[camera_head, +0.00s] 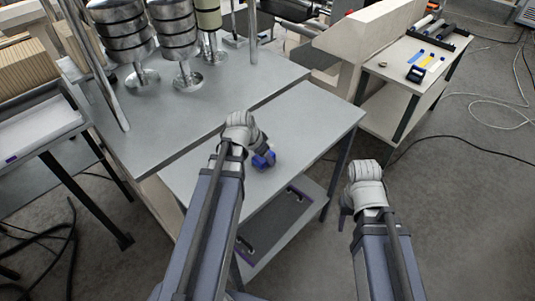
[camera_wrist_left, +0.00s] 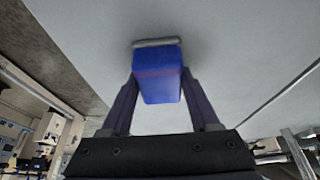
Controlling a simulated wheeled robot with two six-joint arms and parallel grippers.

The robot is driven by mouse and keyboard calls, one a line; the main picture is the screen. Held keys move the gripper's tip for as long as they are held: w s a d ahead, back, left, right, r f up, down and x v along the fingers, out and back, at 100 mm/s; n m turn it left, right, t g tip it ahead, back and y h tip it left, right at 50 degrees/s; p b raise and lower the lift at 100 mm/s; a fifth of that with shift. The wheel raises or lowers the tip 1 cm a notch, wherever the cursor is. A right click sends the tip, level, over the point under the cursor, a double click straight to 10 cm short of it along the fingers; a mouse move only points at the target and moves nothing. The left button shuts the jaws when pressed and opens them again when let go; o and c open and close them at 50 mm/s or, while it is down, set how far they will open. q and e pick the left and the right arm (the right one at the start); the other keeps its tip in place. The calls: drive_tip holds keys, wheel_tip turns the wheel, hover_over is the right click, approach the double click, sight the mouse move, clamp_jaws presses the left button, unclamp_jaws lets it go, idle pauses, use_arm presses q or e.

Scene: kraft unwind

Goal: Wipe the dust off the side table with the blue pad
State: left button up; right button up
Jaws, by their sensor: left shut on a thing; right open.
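The side table (camera_head: 312,118) is a light grey top in the middle of the head view, with a lower shelf under it. My left gripper (camera_head: 262,157) is over the table top and shut on the blue pad (camera_head: 266,160). In the left wrist view the blue pad (camera_wrist_left: 158,85) sits between the two fingers (camera_wrist_left: 160,100), its grey underside (camera_wrist_left: 157,42) at the table surface; I cannot tell whether it presses on it. No dust is clearly visible on the top. My right gripper (camera_head: 346,208) is open and empty, to the right of the table.
A larger grey table (camera_head: 180,110) with stacked metal discs on stands adjoins at the left. A dark tray (camera_head: 275,222) lies on the lower shelf. A bench (camera_head: 445,55) with small tools stands at the back right. Cables cross the floor at the right.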

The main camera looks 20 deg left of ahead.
use_arm(q)
drive_tip(key=shift+s+a+f, duration=0.1)
drive_tip(key=shift+s+a, duration=0.1)
drive_tip(key=shift+s, duration=0.45)
drive_tip(key=shift+w+r+p, duration=0.1)
drive_tip(key=shift+r+p, duration=0.6)
wheel_tip(320, 180, up, 5)
drive_tip(key=p, duration=0.4)
drive_tip(key=shift+f+p, duration=0.2)
drive_tip(key=shift+p, duration=0.1)
drive_tip(key=shift+r, duration=0.15)
wheel_tip(320, 180, up, 3)
drive_tip(key=p, duration=0.3)
